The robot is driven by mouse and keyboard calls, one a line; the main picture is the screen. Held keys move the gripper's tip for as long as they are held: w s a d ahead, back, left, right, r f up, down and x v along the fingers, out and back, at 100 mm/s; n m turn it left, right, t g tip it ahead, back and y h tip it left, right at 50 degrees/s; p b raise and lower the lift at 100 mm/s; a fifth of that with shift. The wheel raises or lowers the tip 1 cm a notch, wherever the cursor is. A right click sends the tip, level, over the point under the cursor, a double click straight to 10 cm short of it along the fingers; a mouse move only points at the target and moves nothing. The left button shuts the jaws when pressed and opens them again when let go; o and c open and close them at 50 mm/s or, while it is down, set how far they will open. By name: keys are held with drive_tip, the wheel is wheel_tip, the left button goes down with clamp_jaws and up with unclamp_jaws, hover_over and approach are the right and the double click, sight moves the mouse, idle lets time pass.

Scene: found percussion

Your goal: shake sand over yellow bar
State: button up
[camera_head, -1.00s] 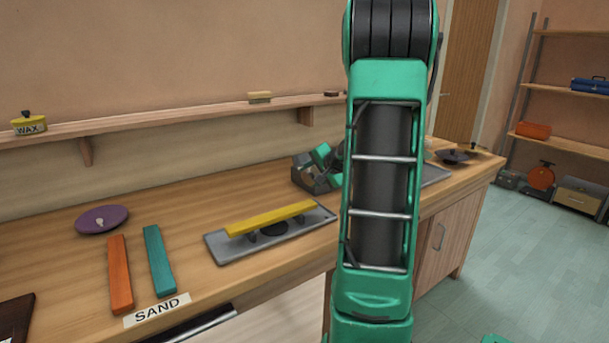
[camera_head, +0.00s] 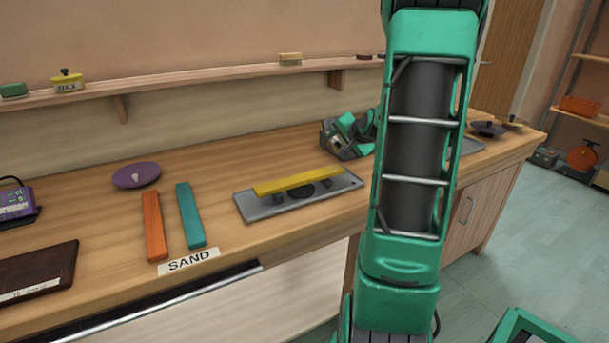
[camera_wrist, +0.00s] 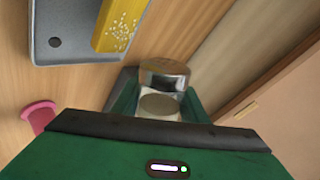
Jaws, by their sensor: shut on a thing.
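The yellow bar (camera_head: 298,183) lies raised on supports over a grey metal plate (camera_head: 258,211) on the bench. In the wrist view the bar (camera_wrist: 122,25) is cut off by the top edge and carries a scatter of white specks. The plate (camera_wrist: 75,50) shows beside it. My gripper (camera_wrist: 158,100) is shut on a shaker with a shiny metal top (camera_wrist: 165,68). In the head view my gripper (camera_head: 350,132) is just behind and right of the bar's right end, partly hidden by my arm. I cannot tell whether sand is falling.
An orange bar (camera_head: 154,226), a teal bar (camera_head: 190,215) and a purple disc (camera_head: 136,175) lie left of the plate. A SAND label (camera_head: 192,261) is at the bench's front edge. A wall shelf (camera_head: 200,79) runs behind. A pink object (camera_wrist: 38,115) shows in the wrist view.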

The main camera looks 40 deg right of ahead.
drive_tip(key=w+a, duration=0.1)
drive_tip(key=a, duration=0.5)
drive_tip(key=shift+w+a, duration=0.15)
drive_tip(key=shift+a, duration=0.2)
idle(0.3)
drive_tip(key=shift+a+r, duration=0.1)
drive_tip(key=w+a+r+m+t+y, duration=0.1)
drive_tip(key=a+r+m+y, duration=0.2)
drive_tip(key=a+m+y, duration=0.3)
drive_tip(key=shift+w+a+y, duration=0.4)
drive_tip(key=shift+a+y, duration=0.2)
drive_tip(key=shift+y, duration=0.3)
idle(1.3)
drive_tip(key=shift+s, duration=0.1)
idle(0.4)
